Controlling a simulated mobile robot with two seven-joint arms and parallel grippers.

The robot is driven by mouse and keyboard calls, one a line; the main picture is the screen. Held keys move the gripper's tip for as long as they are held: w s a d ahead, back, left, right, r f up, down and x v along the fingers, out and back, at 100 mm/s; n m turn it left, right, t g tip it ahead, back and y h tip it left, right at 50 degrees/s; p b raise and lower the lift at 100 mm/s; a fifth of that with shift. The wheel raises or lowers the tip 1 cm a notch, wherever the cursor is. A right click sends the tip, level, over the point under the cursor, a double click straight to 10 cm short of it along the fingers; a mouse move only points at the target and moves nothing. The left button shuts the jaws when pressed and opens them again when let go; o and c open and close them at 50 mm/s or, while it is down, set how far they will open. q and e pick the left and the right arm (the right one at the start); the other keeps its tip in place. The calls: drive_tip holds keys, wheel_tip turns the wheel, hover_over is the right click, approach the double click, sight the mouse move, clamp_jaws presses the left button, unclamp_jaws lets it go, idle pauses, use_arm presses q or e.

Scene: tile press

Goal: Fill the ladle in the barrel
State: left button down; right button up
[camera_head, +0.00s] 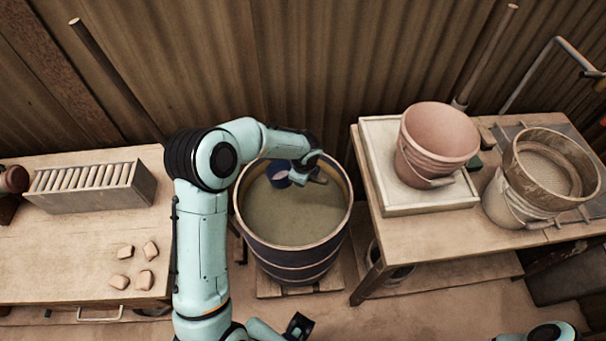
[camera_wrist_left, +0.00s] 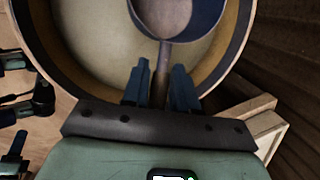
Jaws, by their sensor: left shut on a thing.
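The barrel (camera_head: 291,255) is dark with a pale rim and stands between the two tables. Murky greenish-tan liquid (camera_head: 300,215) fills much of it. The ladle (camera_head: 279,175) has a blue cup, which is over the back left of the liquid inside the rim. My left gripper (camera_head: 318,176) is above the barrel, shut on the ladle's handle. In the left wrist view the handle runs between the fingers (camera_wrist_left: 160,88) to the round cup (camera_wrist_left: 178,20). I cannot tell whether the cup touches the liquid or holds any. My right gripper (camera_head: 298,326) is low at the front, its jaws unclear.
The left table holds a slatted grey box (camera_head: 92,187) and several small tan pieces (camera_head: 145,279). The right table holds a pink bucket (camera_head: 438,135) on a white tray (camera_head: 440,199), and a round sieve (camera_head: 550,168) on a pale bucket (camera_head: 508,203). A corrugated wall stands behind.

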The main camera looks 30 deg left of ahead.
wheel_tip(320, 180, up, 5)
drive_tip(key=w+p, duration=0.3)
drive_tip(key=p, duration=0.1)
use_arm(q)
wheel_tip(320, 180, down, 18)
drive_tip(key=a+h+b, duration=0.2)
drive_tip(key=h+b, duration=0.2)
drive_tip(key=b, duration=0.1)
drive_tip(key=shift+s+a+r, duration=0.15)
drive_tip(key=shift+a, duration=0.2)
use_arm(e)
drive_tip(key=s+f, duration=0.3)
drive_tip(key=f, duration=0.3)
drive_tip(key=shift+s, duration=0.25)
drive_tip(key=shift+f, duration=0.1)
